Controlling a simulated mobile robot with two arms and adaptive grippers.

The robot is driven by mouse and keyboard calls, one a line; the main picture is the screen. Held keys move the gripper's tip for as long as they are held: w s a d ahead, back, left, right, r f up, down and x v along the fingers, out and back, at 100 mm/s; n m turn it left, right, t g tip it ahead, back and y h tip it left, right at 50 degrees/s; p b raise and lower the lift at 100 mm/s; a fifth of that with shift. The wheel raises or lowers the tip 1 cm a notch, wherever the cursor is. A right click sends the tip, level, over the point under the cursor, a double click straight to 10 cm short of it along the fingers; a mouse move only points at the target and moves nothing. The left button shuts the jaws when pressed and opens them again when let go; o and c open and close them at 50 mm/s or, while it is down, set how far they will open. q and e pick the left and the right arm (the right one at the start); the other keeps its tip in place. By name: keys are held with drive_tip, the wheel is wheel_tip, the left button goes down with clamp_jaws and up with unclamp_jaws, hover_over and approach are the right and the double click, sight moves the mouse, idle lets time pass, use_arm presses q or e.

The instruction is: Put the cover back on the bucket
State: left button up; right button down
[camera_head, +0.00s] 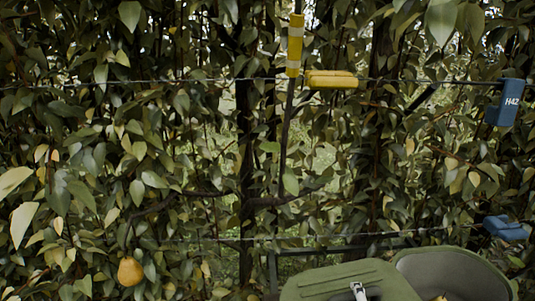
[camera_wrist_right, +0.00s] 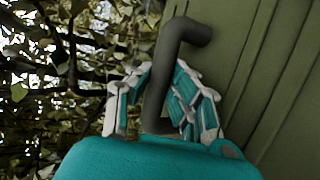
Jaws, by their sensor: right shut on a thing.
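The cover (camera_head: 335,279) is a ridged olive-green panel at the bottom of the head view, right of centre. My right gripper (camera_head: 358,291) shows as a small pale piece in front of it. In the right wrist view, its teal and white fingers (camera_wrist_right: 168,105) are closed around the dark bent handle (camera_wrist_right: 160,75) of the olive cover (camera_wrist_right: 262,65). The bucket (camera_head: 455,266) is a rounded green shell to the right of the cover. The cover overlaps its left side in view; whether they touch I cannot tell. The bucket's lower part is cut off. My left gripper is not in view.
Dense foliage with wires fills the background. A yellow pear (camera_head: 130,271) hangs at lower left. A yellow marker (camera_head: 295,45), a yellow block (camera_head: 331,79) and a blue H42 tag (camera_head: 506,102) hang above. Another blue piece (camera_head: 505,228) is at right, just above the bucket.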

drive_tip(key=s, duration=0.2)
drive_tip(key=s+r+n+y, duration=0.1)
drive_tip(key=s, duration=0.1)
drive_tip(key=s+y, duration=0.1)
drive_tip(key=s, duration=0.1)
drive_tip(key=shift+a+r+n, duration=0.25)
drive_tip(key=shift+a+n, duration=0.05)
drive_tip(key=shift+s+a+r, duration=0.1)
drive_tip(key=shift+s+a, duration=0.05)
drive_tip(key=shift+s, duration=0.15)
